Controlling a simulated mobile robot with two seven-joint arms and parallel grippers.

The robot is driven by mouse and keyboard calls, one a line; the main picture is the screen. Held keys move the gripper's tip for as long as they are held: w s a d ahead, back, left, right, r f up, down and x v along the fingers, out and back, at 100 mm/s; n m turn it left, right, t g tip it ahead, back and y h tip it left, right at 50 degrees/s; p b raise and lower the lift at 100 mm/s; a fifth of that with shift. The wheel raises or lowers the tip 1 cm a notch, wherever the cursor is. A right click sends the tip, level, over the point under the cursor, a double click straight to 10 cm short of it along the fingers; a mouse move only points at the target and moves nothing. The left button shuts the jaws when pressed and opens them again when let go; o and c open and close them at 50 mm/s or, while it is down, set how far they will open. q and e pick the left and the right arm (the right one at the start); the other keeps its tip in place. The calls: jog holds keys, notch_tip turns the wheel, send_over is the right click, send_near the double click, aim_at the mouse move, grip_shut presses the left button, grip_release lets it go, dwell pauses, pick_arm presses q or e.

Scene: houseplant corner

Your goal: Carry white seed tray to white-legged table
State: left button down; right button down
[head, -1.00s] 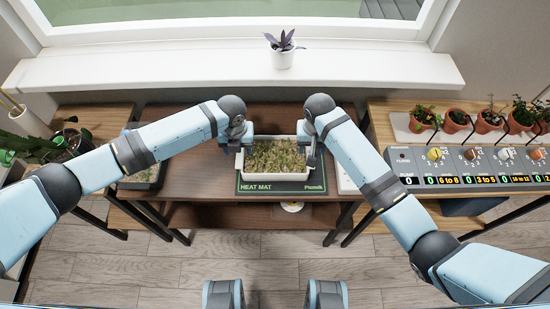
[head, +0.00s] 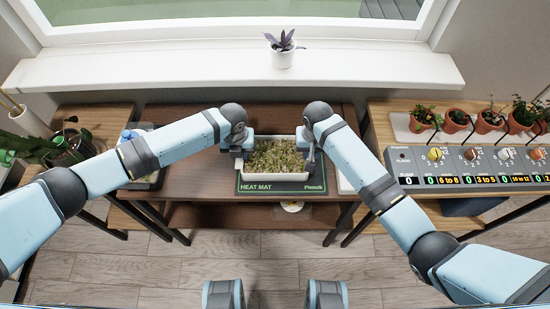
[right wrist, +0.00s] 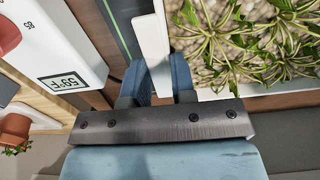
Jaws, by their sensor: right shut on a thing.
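The white seed tray (head: 276,176), full of small green seedlings, sits on a black heat mat (head: 290,188) on the dark wood table (head: 200,190). My right gripper (right wrist: 158,70) is shut on the tray's white rim at its right end; the rim shows between the fingers in the right wrist view. My right gripper also shows in the head view (head: 310,155). My left gripper (head: 240,152) is at the tray's left end; its fingertips are too small and hidden to tell their state. No white-legged table can be made out.
A white device with a temperature display (right wrist: 68,82) lies right of the mat. A control panel (head: 470,165) and potted plants (head: 480,122) stand on the right table. Another tray (head: 140,178) is partly behind my left arm. A potted plant (head: 282,55) stands on the sill.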

pick_arm(q)
jog(key=shift+r, duration=0.1)
pick_arm(e)
jog(key=shift+r, duration=0.1)
